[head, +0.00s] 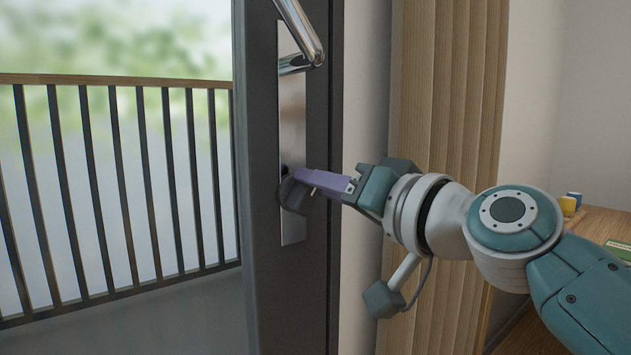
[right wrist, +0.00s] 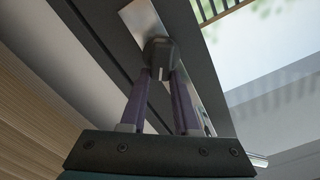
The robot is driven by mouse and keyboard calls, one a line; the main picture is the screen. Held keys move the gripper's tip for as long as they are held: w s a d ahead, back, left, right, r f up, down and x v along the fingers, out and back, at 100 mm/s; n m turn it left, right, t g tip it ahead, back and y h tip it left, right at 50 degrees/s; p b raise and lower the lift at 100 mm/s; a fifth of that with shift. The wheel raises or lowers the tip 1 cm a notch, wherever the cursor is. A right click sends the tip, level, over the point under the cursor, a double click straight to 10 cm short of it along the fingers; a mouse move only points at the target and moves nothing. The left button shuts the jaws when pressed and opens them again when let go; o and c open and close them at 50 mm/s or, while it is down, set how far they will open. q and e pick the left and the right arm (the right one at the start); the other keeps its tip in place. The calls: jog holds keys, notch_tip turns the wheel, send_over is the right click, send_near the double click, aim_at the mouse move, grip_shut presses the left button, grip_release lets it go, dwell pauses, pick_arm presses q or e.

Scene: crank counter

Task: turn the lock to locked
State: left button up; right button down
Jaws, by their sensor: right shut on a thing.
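The lock's dark thumb-turn knob (head: 289,194) sits low on a metal plate (head: 292,120) on the dark door frame. My right gripper (head: 300,183) reaches it from the right, with its purple fingers at the knob. In the right wrist view the knob (right wrist: 160,56) stands between the tips of the two fingers (right wrist: 160,78), which are shut on it. A pale mark shows on the knob there. I cannot tell from these views whether the lock is at locked. My left gripper is not in view.
A shiny door handle (head: 302,40) sticks out above the lock on the same plate. Glass and a railing (head: 120,90) are at the left. Wooden slats (head: 445,110) stand behind my right arm. A wooden surface (head: 598,226) with small coloured things is at the far right.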

jog(key=shift+w+d+f+m+p, duration=0.15)
jog(key=shift+f+m, duration=0.15)
jog(key=shift+m, duration=1.5)
jog(key=shift+d+f+m+p, duration=0.1)
jog(key=shift+f+m+p, duration=0.15)
jog(key=shift+m, duration=1.55)
jog(key=shift+w+d+f+m+p, duration=0.1)
jog(key=shift+f+m, duration=0.2)
jog(key=shift+m, duration=1.5)
jog(key=c, duration=0.6)
grip_release()
jog(key=shift+c, duration=0.2)
